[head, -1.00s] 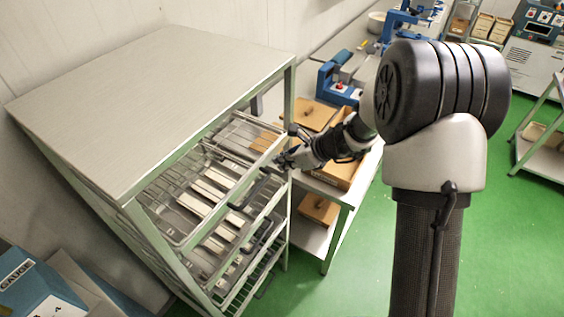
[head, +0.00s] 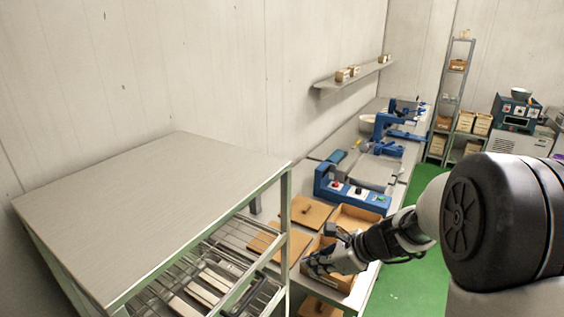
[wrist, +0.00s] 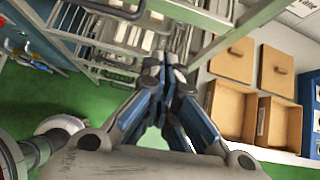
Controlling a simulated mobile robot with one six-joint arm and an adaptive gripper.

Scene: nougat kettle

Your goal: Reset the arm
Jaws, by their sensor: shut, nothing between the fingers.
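My gripper (head: 318,266) is at the end of my arm, over the near end of the bench and to the right of the rack. In the wrist view my gripper (wrist: 166,66) has its fingers together with nothing between them. The rack (head: 150,205) stands at the left in the head view, with a flat top and wire trays (head: 205,285) holding pale bars below it. My gripper is apart from the rack's trays. Part of the bench behind my gripper is hidden by my arm.
Wooden boxes (head: 352,217) and wooden lids (head: 303,212) lie on the bench close to my gripper. A blue machine (head: 350,192) stands behind them. A wall shelf (head: 352,78) holds small boxes. Green floor (head: 408,262) is clear at the right.

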